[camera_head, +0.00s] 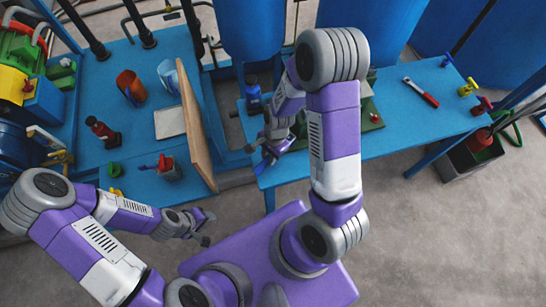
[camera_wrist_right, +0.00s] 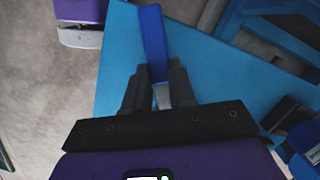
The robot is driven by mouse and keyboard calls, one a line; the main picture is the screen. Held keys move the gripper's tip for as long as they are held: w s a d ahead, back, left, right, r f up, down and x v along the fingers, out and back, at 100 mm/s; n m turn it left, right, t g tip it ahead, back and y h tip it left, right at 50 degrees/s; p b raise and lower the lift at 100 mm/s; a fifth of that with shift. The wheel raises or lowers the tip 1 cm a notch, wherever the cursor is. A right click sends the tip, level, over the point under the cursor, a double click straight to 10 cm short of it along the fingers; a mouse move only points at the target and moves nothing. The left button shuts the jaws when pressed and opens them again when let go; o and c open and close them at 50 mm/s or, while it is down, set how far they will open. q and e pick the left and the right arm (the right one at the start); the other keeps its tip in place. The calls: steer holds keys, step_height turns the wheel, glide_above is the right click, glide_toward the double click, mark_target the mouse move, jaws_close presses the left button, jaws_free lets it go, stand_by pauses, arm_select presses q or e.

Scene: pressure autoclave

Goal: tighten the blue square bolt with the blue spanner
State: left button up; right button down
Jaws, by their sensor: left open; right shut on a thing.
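The blue spanner shows in the right wrist view as a blue bar (camera_wrist_right: 153,42) with a silver end between the fingers. My right gripper (camera_wrist_right: 160,88) is shut on it, above the blue bench (camera_head: 400,142). In the head view the right gripper (camera_head: 268,152) is over the bench's left end, with a blue piece of the spanner (camera_head: 264,166) below the fingers. I cannot make out the blue square bolt in either view. My left gripper (camera_head: 207,226) is open and empty, low in front of the left bench.
A red-handled tool (camera_head: 421,93) lies on the bench. Yellow (camera_head: 467,88) and red (camera_head: 483,106) pieces stand at its right end. A blue bottle-like object (camera_head: 253,96) stands behind my right gripper. A brown board (camera_head: 195,125) stands at the left bench's edge.

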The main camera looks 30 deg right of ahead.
steer(key=shift+w+a+m+t+p, duration=0.1)
steer(key=shift+w+m+t+p, duration=0.4)
steer(key=shift+w+m, duration=1.35)
steer(key=shift+w+d+m+p, duration=0.1)
steer(key=shift+w+m+p, duration=0.2)
steer(key=shift+w+m, duration=0.35)
steer(key=shift+w+d+m+p, duration=0.1)
steer(key=shift+w+m+p, duration=0.2)
steer(key=shift+m, duration=0.6)
steer(key=c, duration=0.9)
jaws_free()
steer(key=shift+w, duration=0.1)
steer(key=shift+o, duration=0.2)
step_height(320, 180, up, 7)
steer(key=d+p, duration=0.1)
steer(key=p, duration=0.2)
steer(key=shift+s+d+r, duration=0.2)
steer(key=shift+s, duration=0.05)
